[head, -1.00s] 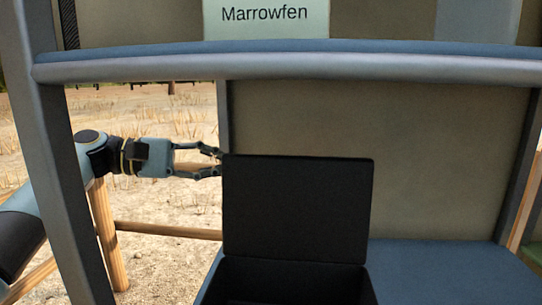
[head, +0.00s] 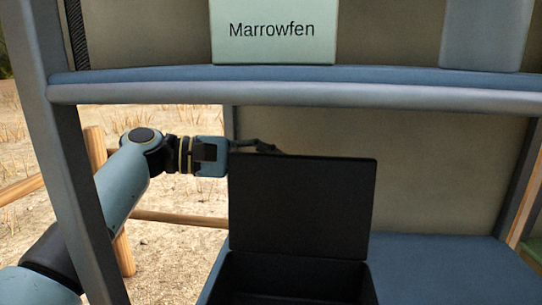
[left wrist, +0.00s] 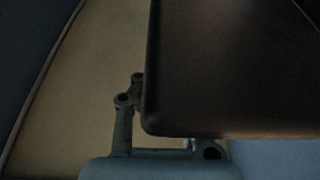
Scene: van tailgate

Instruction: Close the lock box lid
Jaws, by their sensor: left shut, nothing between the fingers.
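The black lock box (head: 300,271) sits on the blue lower shelf, its lid (head: 303,207) standing open and upright at the back. My left gripper (head: 268,149) is at the lid's upper left corner in the head view, its fingers partly hidden behind the lid. It is shut and empty. In the left wrist view the dark lid (left wrist: 235,65) fills the right side and covers part of the gripper; one finger (left wrist: 127,105) shows beside the lid's edge. I cannot tell whether it touches the lid. My right gripper is not in view.
An upper shelf with a blue-grey front rail (head: 300,92) runs above the lid, holding a pale box labelled Marrowfen (head: 274,50). A grey-blue upright post (head: 75,170) stands at the left. The lower shelf (head: 440,265) is clear right of the box.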

